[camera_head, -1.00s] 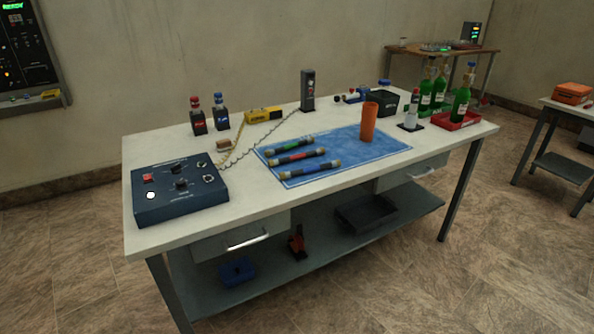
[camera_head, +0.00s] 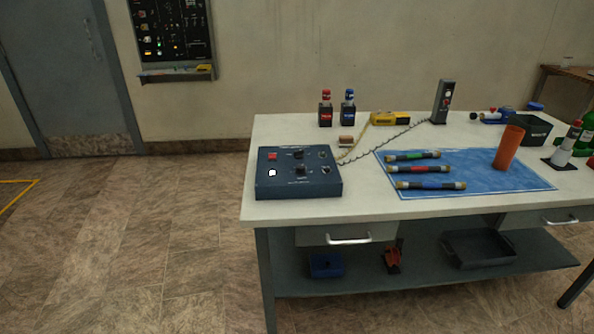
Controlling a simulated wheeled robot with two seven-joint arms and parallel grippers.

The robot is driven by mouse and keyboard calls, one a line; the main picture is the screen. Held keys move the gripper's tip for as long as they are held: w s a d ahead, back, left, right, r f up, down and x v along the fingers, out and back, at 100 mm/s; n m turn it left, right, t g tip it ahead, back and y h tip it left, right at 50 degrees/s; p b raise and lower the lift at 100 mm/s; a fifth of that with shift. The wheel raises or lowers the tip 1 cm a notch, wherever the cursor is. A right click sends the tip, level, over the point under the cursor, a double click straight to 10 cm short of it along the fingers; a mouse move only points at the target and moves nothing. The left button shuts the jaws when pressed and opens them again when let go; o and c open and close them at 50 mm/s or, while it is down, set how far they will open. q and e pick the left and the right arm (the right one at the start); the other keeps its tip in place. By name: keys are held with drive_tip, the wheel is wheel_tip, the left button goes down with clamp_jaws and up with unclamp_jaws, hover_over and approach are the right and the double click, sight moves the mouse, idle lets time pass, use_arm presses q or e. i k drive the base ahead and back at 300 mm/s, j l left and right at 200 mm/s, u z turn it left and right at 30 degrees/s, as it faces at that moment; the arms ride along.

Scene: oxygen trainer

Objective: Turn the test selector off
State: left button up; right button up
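A dark blue control box (camera_head: 297,187) sits on the left end of the white workbench (camera_head: 350,209). Its top panel carries a red button (camera_head: 272,156), a white lit button or lamp (camera_head: 272,173), black knobs in the middle, one upper (camera_head: 298,154) and one lower (camera_head: 301,170), and small round fittings at its right side. I cannot tell which knob is the test selector, and its labels are too small to read. Neither of my grippers is in view.
A blue mat (camera_head: 470,175) holds several banded tubes and an orange cylinder (camera_head: 508,147). A coiled cord runs from the box to a grey upright device (camera_head: 441,101). A wall panel (camera_head: 172,35) hangs behind. The floor left of the bench is clear.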

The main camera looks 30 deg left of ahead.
sight(298, 154)
drive_tip(key=i+l+u, duration=0.15)
drive_tip(key=l+u, duration=0.25)
drive_tip(key=i+l+u, duration=0.15)
drive_tip(key=u, duration=0.2)
drive_tip(key=l+u, duration=0.4)
drive_tip(key=i+l+u, duration=0.1)
drive_tip(key=l+u, duration=0.3)
